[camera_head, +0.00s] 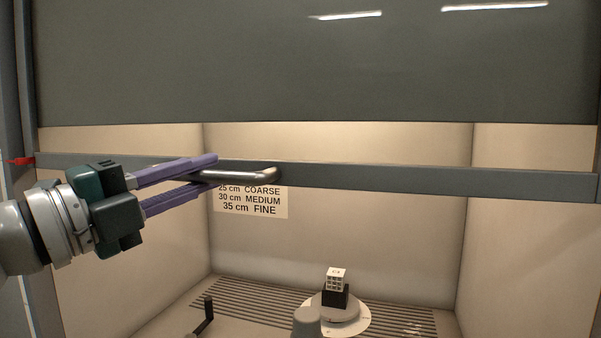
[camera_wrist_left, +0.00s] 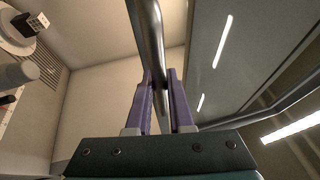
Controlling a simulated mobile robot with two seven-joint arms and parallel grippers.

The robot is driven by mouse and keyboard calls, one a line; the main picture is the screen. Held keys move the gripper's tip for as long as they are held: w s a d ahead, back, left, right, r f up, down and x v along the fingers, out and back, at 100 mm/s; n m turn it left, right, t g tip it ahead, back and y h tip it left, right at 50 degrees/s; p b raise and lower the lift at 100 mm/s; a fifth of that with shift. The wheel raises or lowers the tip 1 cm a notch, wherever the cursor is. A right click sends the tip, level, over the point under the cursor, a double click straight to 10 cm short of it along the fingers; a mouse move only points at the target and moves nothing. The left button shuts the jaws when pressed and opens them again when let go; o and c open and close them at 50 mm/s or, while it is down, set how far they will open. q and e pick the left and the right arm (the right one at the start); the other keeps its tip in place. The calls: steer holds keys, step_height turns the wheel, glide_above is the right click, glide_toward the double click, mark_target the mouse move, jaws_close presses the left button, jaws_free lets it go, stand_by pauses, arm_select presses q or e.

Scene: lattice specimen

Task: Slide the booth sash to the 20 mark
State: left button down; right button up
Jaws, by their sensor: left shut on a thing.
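The booth sash is a dark pane with a grey bottom rail (camera_head: 430,183) running across the booth opening in the head view. A shiny metal bar handle (camera_head: 240,175) is fixed to the rail left of centre. My left gripper (camera_head: 214,170) comes in from the left, its purple fingers shut on the handle. In the left wrist view the handle (camera_wrist_left: 150,40) passes between the two fingers (camera_wrist_left: 160,92). A red pointer (camera_head: 20,161) sits on the left frame at about the rail's height. No scale numbers are readable there. My right gripper is not in view.
A sign (camera_head: 250,201) on the back wall lists 25 cm coarse, 30 cm medium and 35 cm fine. Inside, a white lattice cube (camera_head: 336,278) stands on a black block over a round turntable (camera_head: 360,319). A black crank handle (camera_head: 206,312) stands at the lower left.

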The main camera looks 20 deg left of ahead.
arm_select(q)
steer(key=shift+f, duration=0.1)
step_height(320, 180, down, 30)
steer(key=b, duration=2.5)
steer(key=shift+b, duration=0.3)
steer(key=c, duration=0.8)
jaws_free()
steer(key=shift+s, duration=0.1)
steer(key=b+v, duration=0.1)
steer(key=v, duration=0.8)
steer(key=shift+s+a+b, duration=0.15)
steer(key=shift+s+b, duration=0.2)
steer(key=shift+b, duration=0.05)
